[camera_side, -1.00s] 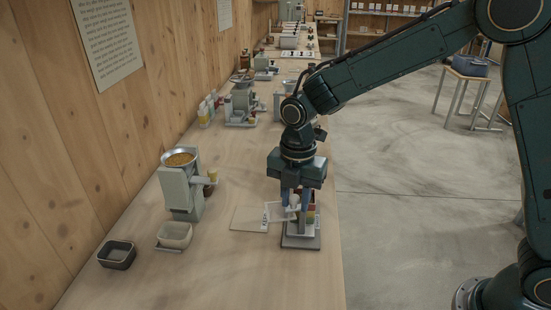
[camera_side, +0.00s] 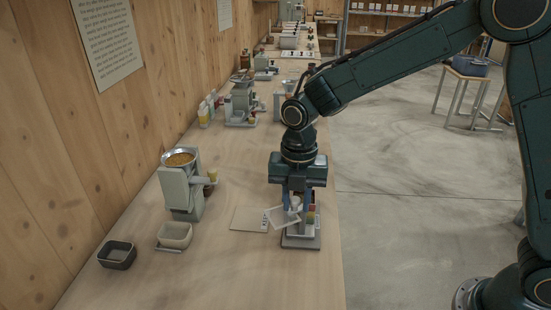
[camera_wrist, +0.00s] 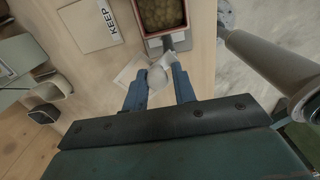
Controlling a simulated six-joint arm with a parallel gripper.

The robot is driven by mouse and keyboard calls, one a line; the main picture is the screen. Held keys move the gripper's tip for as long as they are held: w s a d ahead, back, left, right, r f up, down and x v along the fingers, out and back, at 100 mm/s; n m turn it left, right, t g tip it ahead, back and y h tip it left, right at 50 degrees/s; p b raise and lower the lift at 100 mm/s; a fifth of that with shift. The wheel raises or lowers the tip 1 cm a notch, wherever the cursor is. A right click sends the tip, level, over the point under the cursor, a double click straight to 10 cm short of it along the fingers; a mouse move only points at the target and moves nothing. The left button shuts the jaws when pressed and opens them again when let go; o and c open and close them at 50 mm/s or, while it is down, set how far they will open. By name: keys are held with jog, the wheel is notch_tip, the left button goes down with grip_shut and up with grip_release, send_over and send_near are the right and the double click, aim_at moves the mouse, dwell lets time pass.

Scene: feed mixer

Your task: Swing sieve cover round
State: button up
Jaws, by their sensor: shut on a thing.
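My gripper (camera_side: 295,202) is shut on a pale round knob (camera_wrist: 157,79), which shows between its two blue fingers in the wrist view. A thin pale panel, apparently the sieve cover (camera_side: 283,218), sticks out to the lower left of the fingers in the side view. In the wrist view the panel (camera_wrist: 129,73) is partly hidden by the left finger and the knob. The small stand's grey base (camera_side: 301,243) is under my gripper. A red-rimmed box of round grains (camera_wrist: 162,14) is beyond the fingertips in the wrist view.
A flat card (camera_side: 247,219) marked KEEP lies left of the stand. A grey mixer (camera_side: 183,193) with a grain-filled bowl, a pale tub (camera_side: 174,235) and a dark tub (camera_side: 117,255) stand farther left. The front of the bench is clear.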

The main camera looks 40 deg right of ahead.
jog(key=shift+s+a+f+n, duration=0.2)
jog(key=shift+f+n, duration=0.25)
jog(key=shift+n, duration=0.15)
jog(key=shift+s+n, duration=0.15)
jog(key=shift+n, duration=0.75)
jog(key=shift+c, duration=0.2)
jog(key=o, duration=0.6)
jog(key=shift+c, duration=0.2)
jog(key=shift+r, duration=0.1)
jog(key=shift+o, duration=1.1)
jog(key=shift+r, duration=0.15)
jog(key=shift+w+d+r, duration=0.1)
jog(key=shift+r, duration=1.4)
jog(key=shift+w+r, duration=0.1)
jog(key=shift+r, duration=1.35)
